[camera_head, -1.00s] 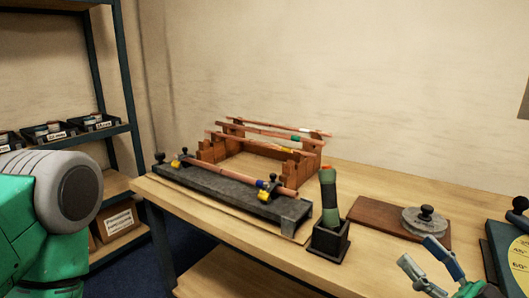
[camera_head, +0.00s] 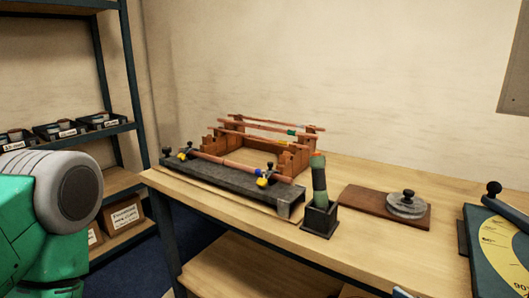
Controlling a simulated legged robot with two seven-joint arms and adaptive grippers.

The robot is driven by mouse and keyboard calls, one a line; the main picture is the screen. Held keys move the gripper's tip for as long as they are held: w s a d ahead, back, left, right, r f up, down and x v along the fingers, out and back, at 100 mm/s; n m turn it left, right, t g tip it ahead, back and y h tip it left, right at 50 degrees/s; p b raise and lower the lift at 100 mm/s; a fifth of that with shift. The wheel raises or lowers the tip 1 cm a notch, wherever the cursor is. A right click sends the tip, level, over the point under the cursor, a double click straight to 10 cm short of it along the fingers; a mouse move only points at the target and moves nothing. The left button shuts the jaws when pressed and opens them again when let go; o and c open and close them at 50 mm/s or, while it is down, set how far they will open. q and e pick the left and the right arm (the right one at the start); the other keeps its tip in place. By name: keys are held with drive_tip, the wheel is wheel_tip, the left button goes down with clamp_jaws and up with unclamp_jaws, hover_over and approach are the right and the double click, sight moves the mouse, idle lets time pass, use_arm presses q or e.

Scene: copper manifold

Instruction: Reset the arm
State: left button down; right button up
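My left arm's green and grey link fills the left edge of the head view, and its gripper is out of the picture. Only small tips of my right gripper (camera_head: 402,293) show at the bottom edge, so its opening cannot be told. A dark fixture (camera_head: 232,188) on the bench holds a copper pipe (camera_head: 228,163) in clamps. Behind it a wooden rack (camera_head: 292,160) carries several copper pipes.
A green-handled tool (camera_head: 319,178) stands in a black holder (camera_head: 320,217). Right of it are a brown board (camera_head: 367,202) with a grey disc (camera_head: 407,206) and a yellow-dialled device (camera_head: 502,250). Shelves (camera_head: 115,132) with bins stand left. The bench's front middle is clear.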

drive_tip(key=s+f+m+g+h, duration=0.1)
drive_tip(key=s+f+g+h, duration=0.3)
drive_tip(key=f, duration=0.4)
drive_tip(key=s+f+m+g+h, duration=0.1)
drive_tip(key=s+f+g, duration=0.3)
drive_tip(key=s+f, duration=0.3)
drive_tip(key=s+d+f+m+g+h, duration=0.3)
drive_tip(key=s+f, duration=0.4)
drive_tip(key=s, duration=0.4)
drive_tip(key=shift+d+g+h, duration=0.4)
drive_tip(key=shift+d+g, duration=0.4)
drive_tip(key=shift+g, duration=0.4)
drive_tip(key=shift+a, duration=0.25)
drive_tip(key=shift+d+f, duration=0.1)
drive_tip(key=shift+d, duration=0.05)
drive_tip(key=shift+c, duration=0.4)
